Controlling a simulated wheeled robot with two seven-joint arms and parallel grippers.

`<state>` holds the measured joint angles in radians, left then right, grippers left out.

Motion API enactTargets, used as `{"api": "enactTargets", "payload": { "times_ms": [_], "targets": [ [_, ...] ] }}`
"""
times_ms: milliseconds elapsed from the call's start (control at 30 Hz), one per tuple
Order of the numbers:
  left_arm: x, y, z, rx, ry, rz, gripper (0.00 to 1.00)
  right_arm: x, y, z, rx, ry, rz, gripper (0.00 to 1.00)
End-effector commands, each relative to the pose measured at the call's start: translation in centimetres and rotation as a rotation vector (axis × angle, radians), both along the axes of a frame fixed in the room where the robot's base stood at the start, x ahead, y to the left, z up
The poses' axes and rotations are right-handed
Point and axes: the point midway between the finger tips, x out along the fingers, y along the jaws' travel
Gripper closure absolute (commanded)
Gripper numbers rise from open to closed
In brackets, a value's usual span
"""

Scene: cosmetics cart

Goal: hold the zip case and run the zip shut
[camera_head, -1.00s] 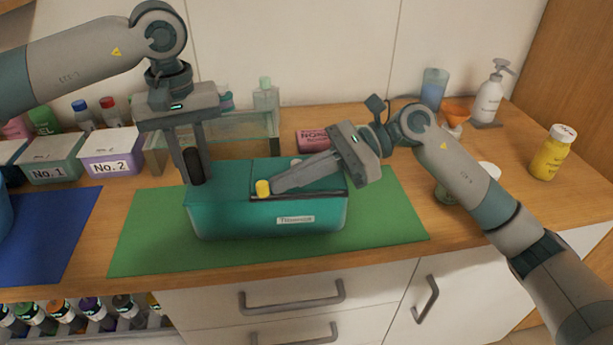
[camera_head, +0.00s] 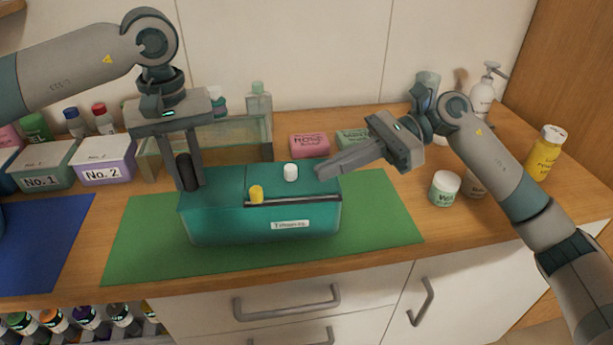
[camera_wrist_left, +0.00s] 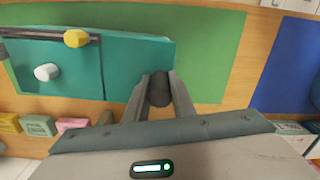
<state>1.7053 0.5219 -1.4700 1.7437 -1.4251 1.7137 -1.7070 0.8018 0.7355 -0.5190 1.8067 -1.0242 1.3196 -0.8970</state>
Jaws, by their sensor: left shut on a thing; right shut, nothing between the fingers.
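The teal zip case (camera_head: 215,225) sits on the green mat (camera_head: 380,225); its top also shows in the left wrist view (camera_wrist_left: 135,60). A dark zip track runs along the front top edge, with the yellow pull (camera_head: 256,194) at its left end. A white knob (camera_head: 291,172) stands on the top. My left gripper (camera_head: 187,186) is shut on a dark rounded tab (camera_wrist_left: 159,88) at the case's left end. My right gripper (camera_head: 322,172) is shut and empty, its tips by the case's right back corner, apart from the yellow pull. Whether its tips touch the case is unclear.
A cream jar (camera_head: 445,190) stands to the right, near my right arm. Labelled boxes (camera_head: 107,162) stand at the left. The mat's front strip is clear.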

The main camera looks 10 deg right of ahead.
Motion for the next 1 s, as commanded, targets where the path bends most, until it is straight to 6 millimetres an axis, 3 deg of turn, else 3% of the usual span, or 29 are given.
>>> {"api": "enactTargets", "payload": {
  "times_ms": [100,300,800,833,900,1000],
  "targets": [
    [0.0,0.0,0.1,-0.001,-0.001,0.000,1.00,0.3,-2.0,0.6,-0.001,0.001,-0.003,1.00],
    [0.0,0.0,0.1,-0.001,-0.001,0.000,1.00,0.6,-3.9,1.3,0.000,0.001,-0.001,1.00],
    [0.0,0.0,0.1,-0.001,-0.001,0.000,1.00,0.6,-4.3,1.4,0.000,0.000,0.000,1.00],
    [0.0,0.0,0.1,-0.001,-0.001,0.000,0.70,0.6,-4.3,1.4,0.000,0.000,0.000,1.00],
    [0.0,0.0,0.1,-0.001,-0.001,0.000,0.56,0.6,-4.3,1.4,0.000,0.000,0.000,1.00],
    [0.0,0.0,0.1,-0.001,-0.001,0.000,0.56,0.6,-4.3,1.4,0.000,0.000,0.000,1.00]
  ]
}}
